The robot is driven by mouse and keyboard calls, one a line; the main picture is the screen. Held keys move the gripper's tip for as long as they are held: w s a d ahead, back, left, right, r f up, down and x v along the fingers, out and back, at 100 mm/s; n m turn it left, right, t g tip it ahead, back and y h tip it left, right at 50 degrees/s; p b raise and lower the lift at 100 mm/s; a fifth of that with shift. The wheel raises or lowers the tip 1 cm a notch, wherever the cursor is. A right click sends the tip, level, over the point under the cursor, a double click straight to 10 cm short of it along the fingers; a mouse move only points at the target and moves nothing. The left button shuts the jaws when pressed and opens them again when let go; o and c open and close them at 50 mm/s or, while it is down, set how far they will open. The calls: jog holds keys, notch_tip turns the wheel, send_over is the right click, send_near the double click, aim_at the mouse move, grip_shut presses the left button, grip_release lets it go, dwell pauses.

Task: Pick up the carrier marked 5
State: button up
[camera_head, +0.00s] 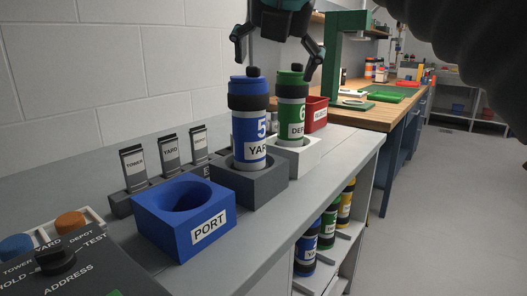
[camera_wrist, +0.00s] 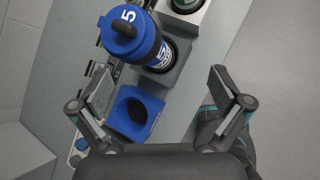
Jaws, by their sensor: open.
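The carrier marked 5 (camera_head: 249,122) is blue with dark bands and a black knob on top. It stands upright in a dark grey holder (camera_head: 262,186) and its label begins "YA". It also shows in the wrist view (camera_wrist: 130,34), at the upper left. My gripper (camera_head: 277,62) is open and empty above the carriers. In the head view its fingers spread above the blue carrier and the green carrier marked 6 (camera_head: 291,108). In the wrist view my gripper (camera_wrist: 168,88) has its fingers wide apart, with the carrier beyond them.
The green carrier stands close by in a white holder (camera_head: 304,155). A blue PORT block (camera_head: 183,214) with an empty round hole sits in front. Label stands (camera_head: 134,168) line the back. A control panel (camera_head: 62,262) is at lower left. A red bin (camera_head: 315,112) stands behind.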

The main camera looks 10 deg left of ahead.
aim_at(249, 103)
jog(key=a+r+n, duration=0.3)
jog(key=r+n, duration=0.1)
jog(key=n, duration=0.1)
jog(key=x, duration=0.4)
jog(key=b+x, duration=0.1)
jog(key=x, duration=0.8)
jog(key=shift+w+a+f+b, duration=0.2)
jog(key=shift+a+b, duration=0.1)
jog(key=shift+a, duration=0.1)
jog(key=c, duration=1.7)
